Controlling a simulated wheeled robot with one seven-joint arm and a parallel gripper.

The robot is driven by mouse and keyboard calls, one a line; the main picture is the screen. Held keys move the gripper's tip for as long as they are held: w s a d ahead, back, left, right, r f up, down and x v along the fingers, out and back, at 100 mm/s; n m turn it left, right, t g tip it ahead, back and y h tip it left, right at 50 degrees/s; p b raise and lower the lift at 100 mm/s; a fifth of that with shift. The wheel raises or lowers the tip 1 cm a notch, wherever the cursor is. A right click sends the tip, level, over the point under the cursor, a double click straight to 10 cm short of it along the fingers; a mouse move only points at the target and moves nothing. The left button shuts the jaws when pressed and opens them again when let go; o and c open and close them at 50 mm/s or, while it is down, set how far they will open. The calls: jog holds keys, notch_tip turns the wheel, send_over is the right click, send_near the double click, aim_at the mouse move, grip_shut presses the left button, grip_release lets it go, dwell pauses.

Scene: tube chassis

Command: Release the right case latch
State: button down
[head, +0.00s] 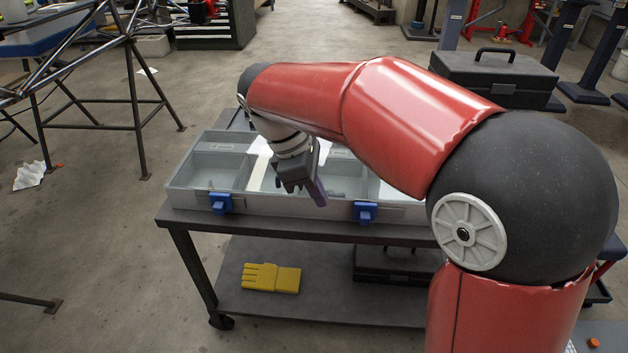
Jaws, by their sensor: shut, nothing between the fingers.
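A wide grey case (290,207) with several compartments lies on top of a dark cart, its front facing me. It seems to have a clear lid, which looks down. The right latch (365,212) is blue and sits on the front edge. A matching left latch (220,202) sits further left on the same edge. I cannot tell whether either latch is fastened. My gripper (319,196) is shut and empty, pointing down near the front edge, left of the right latch and apart from it. My arm hides the case's right part.
The cart's top (290,230) has a narrow bare strip in front of the case. A yellow glove (271,278) lies on the lower shelf. A black toolbox (494,75) stands behind my arm. A tube frame (130,95) stands at left.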

aim_at(369, 216)
jog(key=x, duration=0.4)
jog(key=d, duration=0.3)
jog(key=shift+d+f, duration=0.1)
jog(key=shift+f, duration=0.15)
jog(key=shift+d, duration=0.45)
jog(key=shift+s+d, duration=0.1)
jog(key=shift+d, duration=1.9)
